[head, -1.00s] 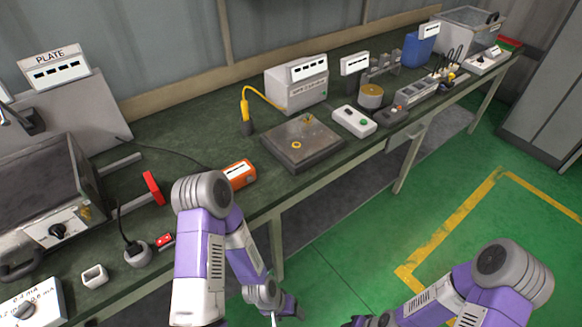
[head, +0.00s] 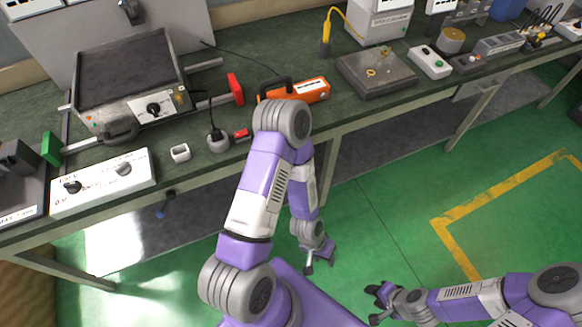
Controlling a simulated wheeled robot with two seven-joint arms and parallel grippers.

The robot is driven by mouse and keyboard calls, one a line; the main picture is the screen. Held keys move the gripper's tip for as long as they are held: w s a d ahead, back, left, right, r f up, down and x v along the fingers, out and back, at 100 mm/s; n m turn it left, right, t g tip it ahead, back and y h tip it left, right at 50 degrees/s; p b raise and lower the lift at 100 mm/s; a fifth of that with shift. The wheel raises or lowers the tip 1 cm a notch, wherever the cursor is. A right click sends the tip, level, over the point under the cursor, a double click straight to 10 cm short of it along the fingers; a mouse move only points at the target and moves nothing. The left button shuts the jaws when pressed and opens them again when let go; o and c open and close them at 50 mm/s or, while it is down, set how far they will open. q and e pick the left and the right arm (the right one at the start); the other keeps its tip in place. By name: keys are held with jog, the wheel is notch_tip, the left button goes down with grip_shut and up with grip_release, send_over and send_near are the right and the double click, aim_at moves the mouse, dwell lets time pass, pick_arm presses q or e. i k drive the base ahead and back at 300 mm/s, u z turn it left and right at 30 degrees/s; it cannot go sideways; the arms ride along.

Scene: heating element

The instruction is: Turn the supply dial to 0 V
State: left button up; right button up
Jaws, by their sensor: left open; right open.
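A white box (head: 103,186) with two dark dials stands at the front left of the bench. Its left dial (head: 72,187) has voltage marks beside it, with "0 V" below left and what looks like "100 V" above. Its right dial (head: 123,169) has marks too small to read. I cannot tell the exact setting of either dial. My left gripper (head: 318,262) is open and empty, low in front of the bench, well right of the box. My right gripper (head: 376,303) is open and empty, farther right and low over the green floor.
A heating plate unit (head: 128,75) with its own knob (head: 153,109) stands behind the box. A small white block (head: 180,152), a plug (head: 217,140) and an orange device (head: 300,90) lie to the right. A green-ended clamp (head: 52,149) is at left.

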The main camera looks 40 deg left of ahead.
aim_at(74, 187)
jog(key=z, duration=0.05)
jog(key=k, duration=0.15)
jog(key=u, duration=1.15)
jog(key=i, duration=0.45)
jog(key=u, duration=1.5)
jog(key=k, duration=0.4)
jog(key=u, duration=0.35)
jog(key=i, duration=0.35)
